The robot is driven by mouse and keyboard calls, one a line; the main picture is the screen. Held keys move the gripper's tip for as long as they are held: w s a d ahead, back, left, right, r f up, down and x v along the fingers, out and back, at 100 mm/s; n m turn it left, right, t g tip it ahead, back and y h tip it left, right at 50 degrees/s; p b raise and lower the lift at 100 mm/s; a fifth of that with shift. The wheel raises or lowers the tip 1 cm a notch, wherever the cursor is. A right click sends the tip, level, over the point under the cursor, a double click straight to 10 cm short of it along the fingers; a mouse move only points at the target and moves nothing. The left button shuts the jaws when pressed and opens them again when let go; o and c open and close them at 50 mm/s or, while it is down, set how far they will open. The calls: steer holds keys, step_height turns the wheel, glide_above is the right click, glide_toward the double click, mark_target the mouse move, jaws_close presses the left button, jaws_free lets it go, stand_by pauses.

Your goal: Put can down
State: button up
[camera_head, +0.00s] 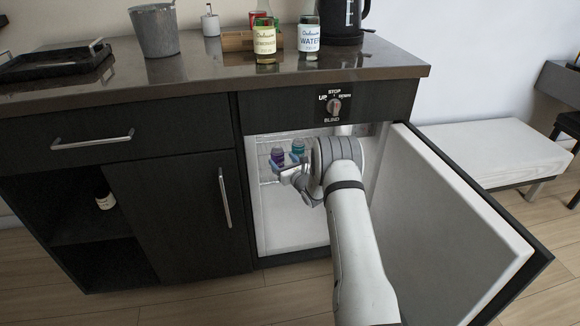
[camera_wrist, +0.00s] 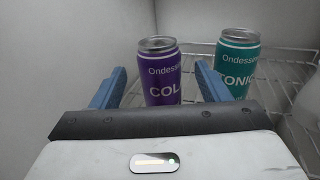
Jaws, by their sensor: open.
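A purple cola can (camera_wrist: 162,72) stands upright on a wire rack inside the open fridge; it also shows in the head view (camera_head: 278,156). In the wrist view it appears between the two blue fingers, with a gap on each side. A teal tonic can (camera_wrist: 236,66) stands just to its right, outside the right finger, and is seen in the head view too (camera_head: 297,147). My gripper (camera_head: 286,165) is open inside the fridge and grips nothing. The lower part of the purple can is hidden behind my gripper.
The wire rack (camera_wrist: 277,88) has free room right of the teal can. The fridge door (camera_head: 440,205) stands open to the right of my arm. The countertop (camera_head: 205,70) above holds bottles (camera_head: 265,42), a bucket (camera_head: 155,32), a kettle and a black tray (camera_head: 55,62).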

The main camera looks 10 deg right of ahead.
steer(key=p+v, duration=0.1)
steer(key=v, duration=0.5)
steer(key=shift+s, duration=0.1)
